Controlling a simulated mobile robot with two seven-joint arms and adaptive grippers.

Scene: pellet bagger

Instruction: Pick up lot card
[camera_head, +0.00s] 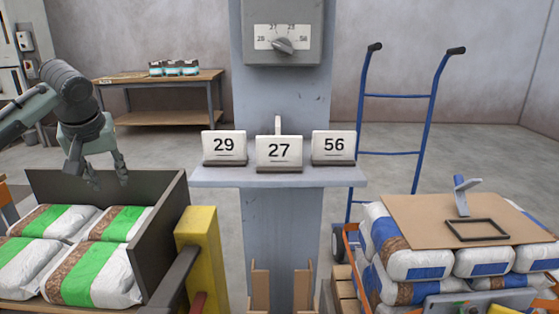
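Three white lot cards stand upright in dark holders on a grey shelf (205,177) fixed to a grey column. The card "29" (224,145) is on the left, the card "27" (279,153) is in the middle and slightly nearer, and the card "56" (334,145) is on the right. A pale upright tab shows behind the "27" card. My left gripper (108,181) is left of the shelf, pointing down with its fingers apart and empty. It is clear of all three cards. My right gripper is not in view.
A box with a dial (283,46) is on the column above the cards. A dark-walled bin (160,235) of green-striped bags and a yellow post (197,255) stand lower left. Blue-striped bags under a cardboard sheet (420,220) and a blue hand truck (423,130) are right.

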